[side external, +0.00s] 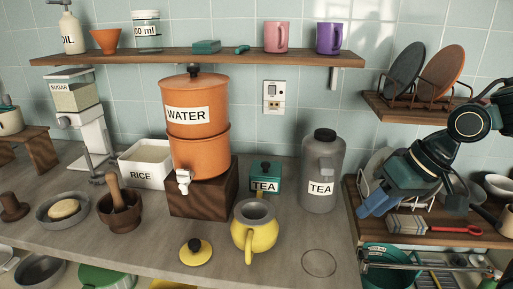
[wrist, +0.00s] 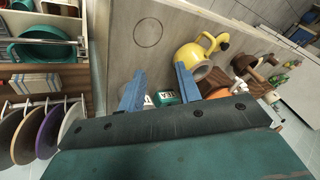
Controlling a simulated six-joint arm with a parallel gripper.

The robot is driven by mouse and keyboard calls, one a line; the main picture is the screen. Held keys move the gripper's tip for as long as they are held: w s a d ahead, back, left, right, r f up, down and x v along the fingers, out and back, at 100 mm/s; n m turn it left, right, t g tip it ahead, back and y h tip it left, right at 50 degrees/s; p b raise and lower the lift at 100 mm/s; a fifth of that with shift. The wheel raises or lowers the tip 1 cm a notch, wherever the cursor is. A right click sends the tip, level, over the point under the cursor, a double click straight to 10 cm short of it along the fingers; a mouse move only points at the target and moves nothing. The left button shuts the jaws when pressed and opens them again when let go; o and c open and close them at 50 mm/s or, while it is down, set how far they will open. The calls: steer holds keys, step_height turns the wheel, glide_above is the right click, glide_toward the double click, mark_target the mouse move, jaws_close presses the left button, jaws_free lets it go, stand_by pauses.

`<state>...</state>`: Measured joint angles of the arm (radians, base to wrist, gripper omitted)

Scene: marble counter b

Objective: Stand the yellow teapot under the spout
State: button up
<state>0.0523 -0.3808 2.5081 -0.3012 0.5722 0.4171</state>
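The yellow teapot (side external: 254,236) stands upright and open-topped on the counter, in front of the small green TEA box and right of the dispenser's wooden stand. It also shows in the wrist view (wrist: 188,53). Its yellow lid (side external: 195,254), with a black knob, lies on the counter to its left. The white spout (side external: 184,178) is on the orange WATER dispenser (side external: 199,145), which sits on a dark wooden block (side external: 204,195). My gripper (side external: 368,208) is at the right by the dish rack, apart from the teapot. In the wrist view its blue fingers (wrist: 156,84) are spread and empty.
A grey TEA jar (side external: 323,175) stands between my gripper and the dispenser. The green TEA box (side external: 265,178) is behind the teapot. A mortar with pestle (side external: 119,208) stands left. A thin drawn circle (side external: 318,263) marks bare counter at front right. A shelf hangs above.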

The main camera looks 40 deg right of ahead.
steer(key=s+d+r+n+h, duration=0.2)
steer(key=s+d+r, duration=0.2)
steer(key=s+d, duration=0.1)
steer(key=shift+s+r+n+t+h, duration=0.3)
steer(key=shift+s+r+t+h, duration=0.1)
steer(key=shift+s, duration=0.5)
steer(key=shift+o, duration=0.5)
steer(key=shift+s+d, duration=0.25)
steer(key=shift+s, duration=0.05)
steer(key=shift+w, duration=0.15)
steer(key=w+a+f+n+t+y, duration=0.1)
steer(key=w+a+f+n+y, duration=0.1)
steer(key=w+a+f, duration=0.3)
steer(key=w+a+f+n+y, duration=0.3)
steer(key=w+a+f+n, duration=0.2)
steer(key=w+a, duration=0.4)
steer(key=shift+w+a+f+t, duration=0.2)
steer(key=shift+w+a+t, duration=0.2)
steer(key=shift+a, duration=0.85)
steer(key=shift+x, duration=4.15)
